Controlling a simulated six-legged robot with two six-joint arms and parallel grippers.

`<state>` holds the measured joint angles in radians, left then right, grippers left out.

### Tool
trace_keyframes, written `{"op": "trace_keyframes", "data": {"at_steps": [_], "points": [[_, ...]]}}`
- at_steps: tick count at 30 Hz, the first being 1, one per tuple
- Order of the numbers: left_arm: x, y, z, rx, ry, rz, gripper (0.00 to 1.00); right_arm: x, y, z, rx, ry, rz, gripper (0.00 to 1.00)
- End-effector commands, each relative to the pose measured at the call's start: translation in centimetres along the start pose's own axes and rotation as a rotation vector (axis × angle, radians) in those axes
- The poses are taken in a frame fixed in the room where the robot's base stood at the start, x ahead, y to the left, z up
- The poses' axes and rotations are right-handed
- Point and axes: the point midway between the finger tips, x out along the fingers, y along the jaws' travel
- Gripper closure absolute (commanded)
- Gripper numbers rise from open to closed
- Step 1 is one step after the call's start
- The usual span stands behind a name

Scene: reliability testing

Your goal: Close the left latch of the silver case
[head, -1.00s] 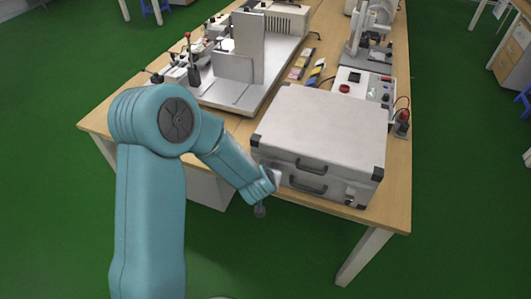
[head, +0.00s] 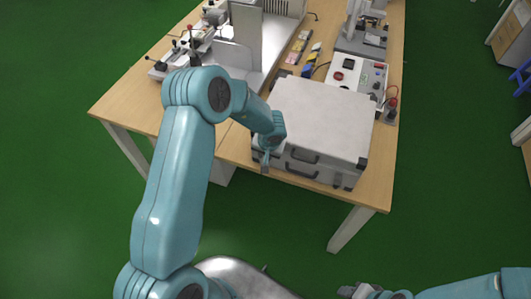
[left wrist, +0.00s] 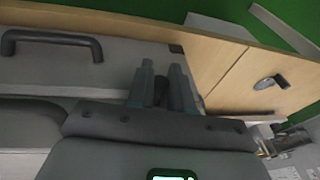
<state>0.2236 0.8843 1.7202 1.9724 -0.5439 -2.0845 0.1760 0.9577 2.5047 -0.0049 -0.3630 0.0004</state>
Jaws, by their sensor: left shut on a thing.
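The silver case (head: 322,118) lies on the wooden table with its lid down and dark corner caps. Its dark handles (head: 303,157) are on the front face, and one also shows in the left wrist view (left wrist: 50,42). The right latch (head: 338,180) is on the front face, small and dark. My left gripper (head: 266,160) is at the front left of the case, over the left latch area. In the left wrist view its fingers (left wrist: 162,88) are shut on the dark left latch (left wrist: 160,92), mostly hidden between them. My right gripper (head: 358,291) is at the bottom edge, away from the case.
A control box (head: 350,75) with buttons stands behind the case. A metal test rig (head: 240,50) stands at the back left. Small coloured items (head: 300,45) lie between them. The table's front edge (head: 345,197) runs close before the case.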

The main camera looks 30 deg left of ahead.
Motion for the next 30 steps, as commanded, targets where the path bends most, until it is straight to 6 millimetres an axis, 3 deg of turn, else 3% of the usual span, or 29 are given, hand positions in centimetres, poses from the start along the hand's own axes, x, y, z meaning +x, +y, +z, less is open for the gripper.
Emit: {"op": "trace_keyframes", "data": {"at_steps": [20,21,22,30], "points": [[-0.13,-0.10,-0.19,0.006,-0.039,-0.003,1.00,-0.11,-0.04,-0.01,0.000,0.000,0.000,0.57],[-0.14,-0.10,-0.19,0.006,-0.039,-0.003,0.67,-0.11,-0.04,-0.01,0.000,0.000,0.000,0.57],[-0.14,-0.10,-0.19,0.005,-0.039,-0.003,0.59,-0.11,-0.04,-0.01,0.000,0.000,0.000,0.57],[-0.15,-0.07,-0.18,0.006,-0.039,-0.003,0.59,-0.10,-0.04,-0.01,0.000,0.000,0.000,0.57]]}}
